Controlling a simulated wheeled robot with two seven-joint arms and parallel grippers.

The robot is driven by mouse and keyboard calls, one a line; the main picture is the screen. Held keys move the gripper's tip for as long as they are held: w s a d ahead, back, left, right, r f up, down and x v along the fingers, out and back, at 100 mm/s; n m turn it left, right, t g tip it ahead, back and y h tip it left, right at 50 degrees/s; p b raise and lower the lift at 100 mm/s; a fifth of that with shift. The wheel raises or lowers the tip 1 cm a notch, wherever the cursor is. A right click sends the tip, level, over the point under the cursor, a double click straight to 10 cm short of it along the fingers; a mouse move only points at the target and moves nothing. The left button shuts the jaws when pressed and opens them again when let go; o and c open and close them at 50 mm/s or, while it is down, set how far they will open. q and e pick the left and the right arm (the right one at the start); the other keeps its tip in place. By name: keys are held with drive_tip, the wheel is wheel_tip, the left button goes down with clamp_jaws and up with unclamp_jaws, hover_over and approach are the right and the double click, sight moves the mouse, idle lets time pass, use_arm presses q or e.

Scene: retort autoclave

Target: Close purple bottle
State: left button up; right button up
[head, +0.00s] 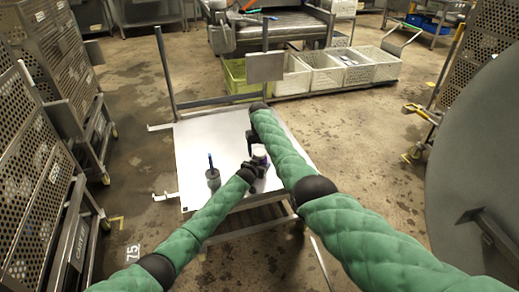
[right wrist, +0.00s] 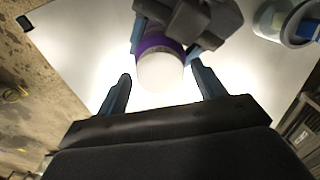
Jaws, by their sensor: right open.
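The purple bottle (head: 259,151) stands on the white table in the head view, with a white cap on top. In the right wrist view the purple bottle (right wrist: 158,43) shows its white cap (right wrist: 161,72) toward me; whether the cap sits fully down I cannot tell. My left gripper (head: 256,167) is at the bottle, its blue fingers on both sides of the purple body, seemingly shut on it. My right gripper (head: 251,142) is open; its fingers also show in the right wrist view (right wrist: 161,72), spread to either side of the cap and apart from it.
White crates (head: 325,72) and a green crate (head: 236,78) stand behind. Perforated racks stand at the left. The table's left half is mostly free.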

use_arm(q)
drive_tip(key=shift+r, duration=0.1)
use_arm(e)
drive_tip(key=c, duration=1)
drive_tip(key=shift+m, duration=0.8)
drive_tip(key=o, duration=1.2)
drive_tip(key=shift+c, duration=0.2)
wheel_tip(320, 180, up, 12)
use_arm(q)
drive_tip(key=o, duration=2)
drive_tip(key=shift+c, duration=0.2)
